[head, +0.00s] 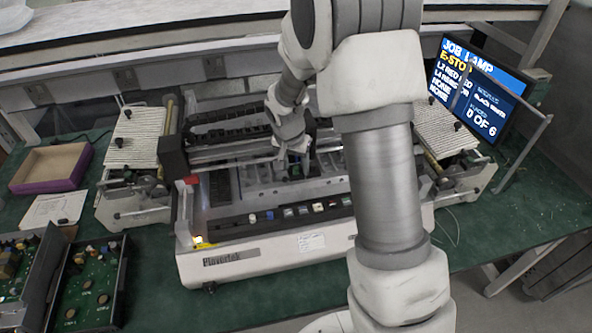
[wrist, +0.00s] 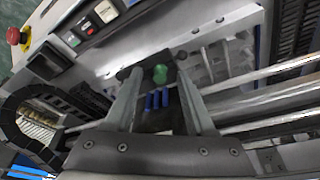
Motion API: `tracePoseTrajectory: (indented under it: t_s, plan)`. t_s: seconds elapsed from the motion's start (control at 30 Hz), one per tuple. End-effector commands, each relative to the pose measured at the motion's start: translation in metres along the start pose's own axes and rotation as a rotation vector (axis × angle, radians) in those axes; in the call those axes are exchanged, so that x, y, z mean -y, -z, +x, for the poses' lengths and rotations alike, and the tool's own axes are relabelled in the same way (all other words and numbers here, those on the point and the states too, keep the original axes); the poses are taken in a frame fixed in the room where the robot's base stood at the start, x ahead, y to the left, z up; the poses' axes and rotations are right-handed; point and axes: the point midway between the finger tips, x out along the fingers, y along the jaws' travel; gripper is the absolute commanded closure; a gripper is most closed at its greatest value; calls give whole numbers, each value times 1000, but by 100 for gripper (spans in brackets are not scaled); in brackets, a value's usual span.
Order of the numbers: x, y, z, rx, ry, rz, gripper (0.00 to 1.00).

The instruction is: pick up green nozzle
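The green nozzle (wrist: 160,74) is a small rounded green piece in the wrist view, just past the tips of my gripper and between their lines. Several blue pegs (wrist: 157,100) show nearer, between the fingers. My gripper (wrist: 159,78) is open, its two fingers apart with a gap on each side of the nozzle. In the head view my gripper (head: 293,165) reaches down into the middle of the grey machine (head: 235,268). I cannot make out the nozzle in the head view. Whether the fingers reach down level with it is unclear.
Metal rails (wrist: 265,72) run close beside the gripper. A row of buttons (head: 290,212) lines the machine's front, and a red knob (wrist: 13,35) shows in the wrist view. A cardboard tray (head: 50,168), circuit boards (head: 92,290) and a monitor (head: 478,88) stand around on the green bench.

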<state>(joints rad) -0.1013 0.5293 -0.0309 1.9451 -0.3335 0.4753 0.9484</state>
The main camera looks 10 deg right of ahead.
Motion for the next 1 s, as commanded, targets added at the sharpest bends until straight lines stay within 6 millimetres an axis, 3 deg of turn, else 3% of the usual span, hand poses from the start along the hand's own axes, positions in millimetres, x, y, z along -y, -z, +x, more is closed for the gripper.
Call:
tracePoseTrajectory:
  t_s: [0.03, 0.3, 1.0]
  plan:
    - [0, 0, 0, 0, 0, 0, 55]
    - [0, 0, 0, 0, 0, 0, 100]
    - [0, 2, -5, -2, 1, 0, 100]
